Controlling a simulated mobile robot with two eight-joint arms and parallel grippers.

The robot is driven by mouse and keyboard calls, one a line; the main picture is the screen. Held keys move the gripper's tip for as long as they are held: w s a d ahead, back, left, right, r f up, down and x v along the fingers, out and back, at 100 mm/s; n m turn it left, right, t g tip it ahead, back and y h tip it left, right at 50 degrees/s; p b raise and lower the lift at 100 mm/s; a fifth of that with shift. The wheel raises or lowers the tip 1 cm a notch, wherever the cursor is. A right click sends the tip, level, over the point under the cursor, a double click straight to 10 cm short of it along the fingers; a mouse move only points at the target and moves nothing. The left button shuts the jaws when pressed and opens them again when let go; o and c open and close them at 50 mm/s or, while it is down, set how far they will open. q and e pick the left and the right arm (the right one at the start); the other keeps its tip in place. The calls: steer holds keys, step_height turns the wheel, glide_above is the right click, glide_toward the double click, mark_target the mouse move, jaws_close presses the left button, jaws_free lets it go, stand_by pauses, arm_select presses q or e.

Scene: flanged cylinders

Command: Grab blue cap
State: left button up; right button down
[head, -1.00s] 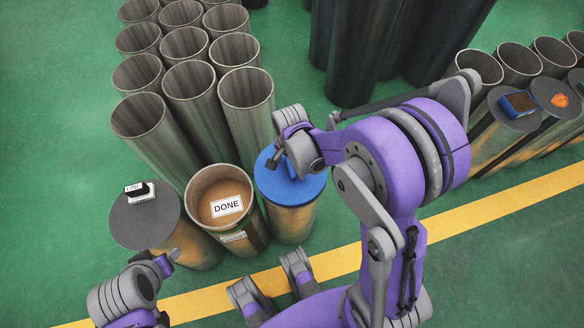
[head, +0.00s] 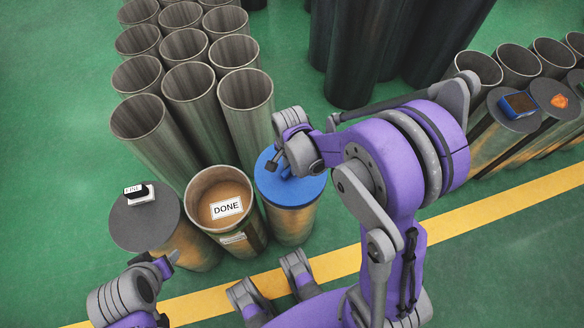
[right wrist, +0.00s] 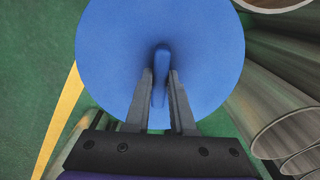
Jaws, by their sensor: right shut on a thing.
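The blue cap (head: 288,190) lies flat on top of a brown cylinder (head: 291,224) in the head view. My right gripper (head: 281,166) reaches over the cap from the right. In the right wrist view the blue cap (right wrist: 160,45) fills the upper middle, with a raised blue handle between the two fingers of the right gripper (right wrist: 160,95). The right gripper is shut on that handle. My left gripper (head: 163,264) is at the lower left, near a grey-capped cylinder; its jaw opening is not clear.
An open cylinder with a DONE label (head: 227,208) stands left of the blue-capped one. Beyond it is a grey-capped cylinder (head: 145,217) bearing a small labelled block. Several open pipes (head: 189,80) stand behind. More cylinders (head: 512,110) stand at right.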

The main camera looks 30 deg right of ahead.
steer(key=shift+r, duration=0.1)
steer(key=shift+r+p, duration=1.4)
steer(key=shift+r, duration=0.55)
